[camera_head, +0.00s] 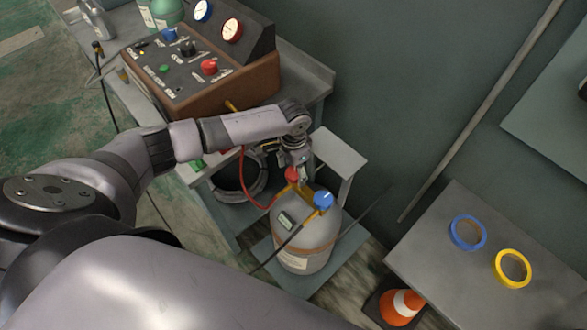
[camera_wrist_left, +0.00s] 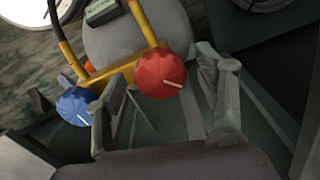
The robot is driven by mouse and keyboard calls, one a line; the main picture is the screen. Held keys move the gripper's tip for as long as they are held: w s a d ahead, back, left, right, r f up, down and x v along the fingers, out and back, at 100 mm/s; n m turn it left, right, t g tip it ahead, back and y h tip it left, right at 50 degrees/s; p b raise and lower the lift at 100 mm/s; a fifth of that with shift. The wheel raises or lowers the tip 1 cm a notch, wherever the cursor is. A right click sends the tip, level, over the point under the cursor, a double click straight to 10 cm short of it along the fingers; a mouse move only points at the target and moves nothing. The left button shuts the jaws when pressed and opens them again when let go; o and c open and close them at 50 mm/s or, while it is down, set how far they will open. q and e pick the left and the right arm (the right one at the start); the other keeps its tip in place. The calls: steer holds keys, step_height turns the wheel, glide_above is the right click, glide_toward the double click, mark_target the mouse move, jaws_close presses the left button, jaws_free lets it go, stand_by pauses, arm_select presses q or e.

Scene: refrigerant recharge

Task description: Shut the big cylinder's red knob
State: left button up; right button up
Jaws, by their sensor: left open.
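The big cylinder (camera_head: 312,250) is a grey tank with a yellow-orange valve frame, standing low on a platform. Its red knob (camera_head: 291,174) and blue knob (camera_head: 323,199) sit on top. My left gripper (camera_head: 300,172) reaches down at the red knob and partly covers it. In the left wrist view the red knob (camera_wrist_left: 162,74) shows between the two spread fingers of my left gripper (camera_wrist_left: 162,82), with gaps on both sides; I cannot tell how deep it sits between them. The blue knob (camera_wrist_left: 77,106) is left of the left finger. My right gripper is not in view.
A red hose (camera_head: 246,185) and a dark hose run to the cylinder top. A control panel (camera_head: 190,75) with gauges stands on a bench behind. A side table (camera_head: 450,265) with blue and yellow rings and a traffic cone (camera_head: 401,304) are at right.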

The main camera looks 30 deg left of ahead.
arm_select(q)
steer(key=shift+c, duration=1.3)
steer(key=c, duration=0.9)
